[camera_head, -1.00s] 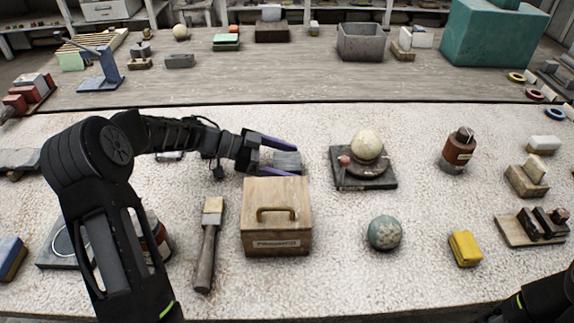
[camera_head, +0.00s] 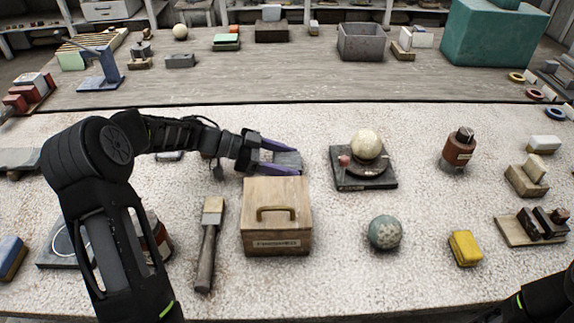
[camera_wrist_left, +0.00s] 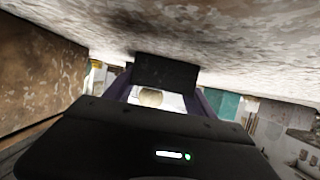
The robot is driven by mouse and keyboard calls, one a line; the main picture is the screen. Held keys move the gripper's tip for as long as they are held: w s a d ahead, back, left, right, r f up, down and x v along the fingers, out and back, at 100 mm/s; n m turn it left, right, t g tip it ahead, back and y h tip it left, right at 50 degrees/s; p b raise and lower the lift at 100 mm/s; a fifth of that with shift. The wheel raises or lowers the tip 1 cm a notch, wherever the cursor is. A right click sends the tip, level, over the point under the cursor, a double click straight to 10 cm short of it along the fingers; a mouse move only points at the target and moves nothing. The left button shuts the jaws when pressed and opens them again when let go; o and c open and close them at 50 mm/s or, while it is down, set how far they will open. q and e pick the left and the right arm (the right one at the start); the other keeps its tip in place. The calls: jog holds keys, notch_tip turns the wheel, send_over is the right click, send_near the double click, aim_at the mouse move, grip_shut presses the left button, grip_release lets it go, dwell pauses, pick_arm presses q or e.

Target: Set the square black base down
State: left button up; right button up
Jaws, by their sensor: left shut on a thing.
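The square black base (camera_head: 288,159) shows as a small dark grey block between the purple fingers of my left gripper (camera_head: 282,159), just behind the wooden box. My left gripper is shut on it. In the left wrist view the base (camera_wrist_left: 166,72) is a dark block between the two fingers, and its edge lies against or very close to the pale speckled tabletop (camera_wrist_left: 240,35). I cannot tell whether it touches. My right gripper is out of view; only part of my right arm shows at the bottom right corner.
The wooden box with a handle (camera_head: 278,235) stands right in front of the left gripper. A dark stand with a pale sphere (camera_head: 366,145) is to its right. A mallet-like tool (camera_head: 208,245) lies left of the box. A speckled sphere (camera_head: 385,233) and yellow block (camera_head: 465,248) lie front right.

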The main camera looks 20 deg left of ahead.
aim_at(287, 160)
pick_arm(q)
grip_shut()
dwell(0.4)
jog(key=shift+r, duration=0.15)
notch_tip(287, 160, up, 10)
jog(key=shift+f+p, duration=0.1)
jog(key=shift+p, duration=0.25)
dwell(0.6)
